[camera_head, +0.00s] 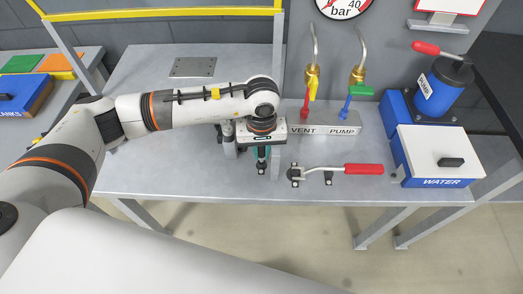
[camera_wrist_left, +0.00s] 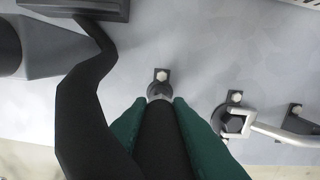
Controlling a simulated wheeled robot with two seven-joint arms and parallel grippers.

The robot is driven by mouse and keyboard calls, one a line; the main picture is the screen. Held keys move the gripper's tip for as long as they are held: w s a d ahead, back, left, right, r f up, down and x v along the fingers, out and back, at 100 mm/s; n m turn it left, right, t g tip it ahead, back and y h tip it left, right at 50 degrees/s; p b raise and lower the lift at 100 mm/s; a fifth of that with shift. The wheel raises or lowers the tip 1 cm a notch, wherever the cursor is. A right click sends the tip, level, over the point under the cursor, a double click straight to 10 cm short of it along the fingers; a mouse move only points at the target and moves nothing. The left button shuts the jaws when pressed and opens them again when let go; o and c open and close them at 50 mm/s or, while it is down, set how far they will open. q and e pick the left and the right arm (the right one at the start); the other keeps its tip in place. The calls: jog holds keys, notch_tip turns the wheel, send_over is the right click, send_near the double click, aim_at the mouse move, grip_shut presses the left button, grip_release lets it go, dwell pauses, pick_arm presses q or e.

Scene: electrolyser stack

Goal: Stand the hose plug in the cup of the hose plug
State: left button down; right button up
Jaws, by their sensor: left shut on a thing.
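My left gripper (camera_head: 262,158) points down over the front of the grey bench, just left of the toggle clamp. Its green fingers also show in the left wrist view (camera_wrist_left: 160,128). They are shut on a black piece, the hose plug (camera_wrist_left: 160,145), which lies between them. Under its tip is a small grey round part (camera_wrist_left: 159,91), which looks like the cup, beside a dark bolted tab (camera_wrist_left: 162,75). The fingers hide most of this part, so I cannot tell whether the plug is in it or above it. My right gripper is not in view.
The clamp with a red handle (camera_head: 362,169) stands close to the right of my gripper. Behind are the VENT and PUMP block (camera_head: 330,128) and, far right, the WATER box (camera_head: 440,150). A black curved piece (camera_wrist_left: 80,110) passes left of the fingers.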

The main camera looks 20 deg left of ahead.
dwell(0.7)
pick_arm(q)
jog(key=shift+b, duration=0.4)
jog(key=shift+f+b, duration=0.4)
jog(key=shift+f, duration=0.05)
jog(key=shift+r, duration=0.4)
dwell(0.5)
jog(key=shift+b, duration=0.8)
dwell(0.4)
jog(key=shift+b, duration=0.6)
dwell(0.7)
jog(key=shift+f+b, duration=0.45)
jog(key=shift+b, duration=0.05)
